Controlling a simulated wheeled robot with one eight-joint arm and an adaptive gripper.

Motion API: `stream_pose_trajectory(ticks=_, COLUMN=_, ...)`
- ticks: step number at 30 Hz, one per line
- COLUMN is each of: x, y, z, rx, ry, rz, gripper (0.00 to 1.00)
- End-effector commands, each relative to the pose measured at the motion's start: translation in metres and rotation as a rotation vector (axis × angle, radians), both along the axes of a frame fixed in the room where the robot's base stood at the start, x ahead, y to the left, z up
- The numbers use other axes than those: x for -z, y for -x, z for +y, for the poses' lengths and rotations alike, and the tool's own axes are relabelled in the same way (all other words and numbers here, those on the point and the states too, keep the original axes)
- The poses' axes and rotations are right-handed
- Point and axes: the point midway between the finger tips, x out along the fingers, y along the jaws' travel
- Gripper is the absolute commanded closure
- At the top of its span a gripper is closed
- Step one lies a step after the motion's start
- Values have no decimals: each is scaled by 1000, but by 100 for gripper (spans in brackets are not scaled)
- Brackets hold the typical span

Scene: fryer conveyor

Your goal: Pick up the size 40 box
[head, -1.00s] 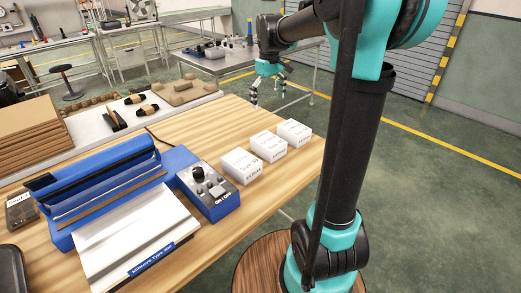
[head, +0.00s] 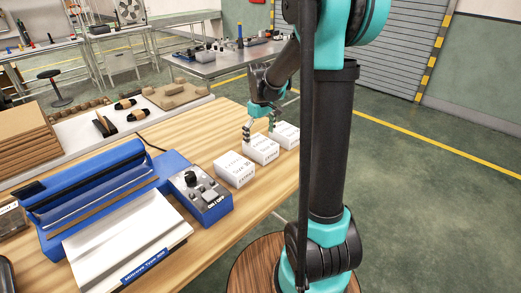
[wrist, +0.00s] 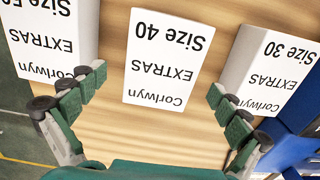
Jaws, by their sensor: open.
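The size 40 box (head: 261,151) is white and the middle one of three in a row on the wooden table. In the wrist view its label "Corlwyn EXTRAS Size 40" (wrist: 165,58) reads upside down. My gripper (head: 259,133) is open just above it. In the wrist view the fingers of my gripper (wrist: 157,83) are spread to the left and right of the box, with nothing held. I cannot tell how far above it the fingertips are.
The size 30 box (wrist: 268,70) is to the right and a size 50 box (wrist: 55,40) to the left in the wrist view, both near the fingers. A blue control box (head: 200,197) and blue sealing machine (head: 90,190) stand on the table.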

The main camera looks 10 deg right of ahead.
Motion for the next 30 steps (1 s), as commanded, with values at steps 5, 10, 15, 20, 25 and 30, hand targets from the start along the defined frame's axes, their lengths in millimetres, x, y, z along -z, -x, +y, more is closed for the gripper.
stream_pose_trajectory(ticks=5, x=25, y=5, z=-1, rx=0, ry=0, rz=0, gripper=0)
stream_pose_trajectory(ticks=10, x=34, y=5, z=-1, rx=0, ry=0, rz=0, gripper=0)
stream_pose_trajectory(ticks=15, x=35, y=5, z=-1, rx=0, ry=0, rz=0, gripper=0)
stream_pose_trajectory(ticks=20, x=35, y=5, z=-1, rx=0, ry=0, rz=0, gripper=16)
stream_pose_trajectory(ticks=25, x=35, y=5, z=-1, rx=0, ry=0, rz=0, gripper=37)
stream_pose_trajectory(ticks=30, x=35, y=5, z=-1, rx=0, ry=0, rz=0, gripper=58)
